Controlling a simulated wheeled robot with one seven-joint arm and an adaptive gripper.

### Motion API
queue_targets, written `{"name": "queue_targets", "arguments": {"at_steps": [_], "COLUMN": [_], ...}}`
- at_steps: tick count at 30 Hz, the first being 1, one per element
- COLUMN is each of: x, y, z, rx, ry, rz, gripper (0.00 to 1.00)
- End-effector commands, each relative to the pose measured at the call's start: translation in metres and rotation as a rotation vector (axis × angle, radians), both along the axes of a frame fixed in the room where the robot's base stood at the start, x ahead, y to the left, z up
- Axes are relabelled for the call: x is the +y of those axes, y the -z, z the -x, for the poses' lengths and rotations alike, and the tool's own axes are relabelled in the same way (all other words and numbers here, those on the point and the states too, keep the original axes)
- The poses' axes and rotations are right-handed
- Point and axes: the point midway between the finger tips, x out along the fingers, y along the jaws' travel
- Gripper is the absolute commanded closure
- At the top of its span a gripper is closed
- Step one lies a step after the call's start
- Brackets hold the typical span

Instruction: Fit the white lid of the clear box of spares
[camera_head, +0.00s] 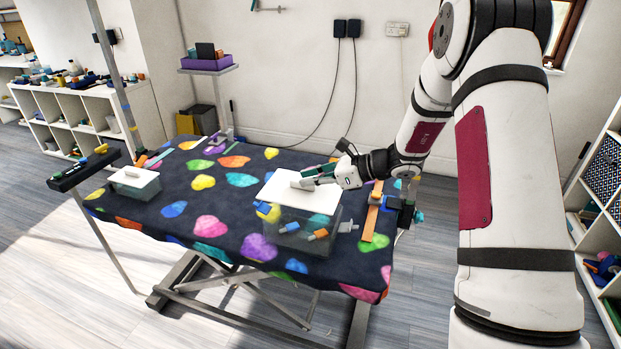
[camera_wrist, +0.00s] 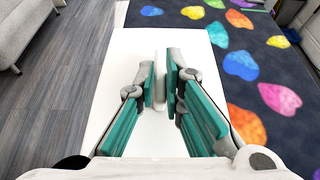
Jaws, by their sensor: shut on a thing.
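The clear box of spares (camera_head: 296,242) stands on the patterned table, with blue and orange pieces showing through its walls. The white lid (camera_head: 318,200) lies over the box top, roughly in line with it; I cannot tell whether its rim is fully seated. The lid also fills the middle of the wrist view (camera_wrist: 195,57). My gripper (camera_head: 305,182) comes in from the right above the lid. Its teal-padded fingers (camera_wrist: 161,88) are closed on the lid's raised white handle (camera_wrist: 161,66). The lid's far underside edges are hidden.
A wooden strip (camera_head: 373,212) lies on the table close to the right of the box. A smaller lidded box (camera_head: 134,187) stands at the table's left end. The dark patterned tabletop (camera_head: 190,200) between the boxes is clear. A thin post rises at the left.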

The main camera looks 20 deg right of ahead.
Motion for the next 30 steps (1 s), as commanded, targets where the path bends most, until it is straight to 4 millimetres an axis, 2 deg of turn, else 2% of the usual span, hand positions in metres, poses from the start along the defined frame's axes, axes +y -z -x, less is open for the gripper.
{"name": "queue_targets", "arguments": {"at_steps": [8,24,30], "x": [0.0,-0.001,-0.001], "y": [0.008,0.052,0.058], "z": [0.0,0.0,0.0], "rx": [-0.001,-0.001,-0.001], "ry": [0.0,0.002,0.002], "rz": [0.001,0.0,0.0], "gripper": [1.0,1.0,1.0]}}
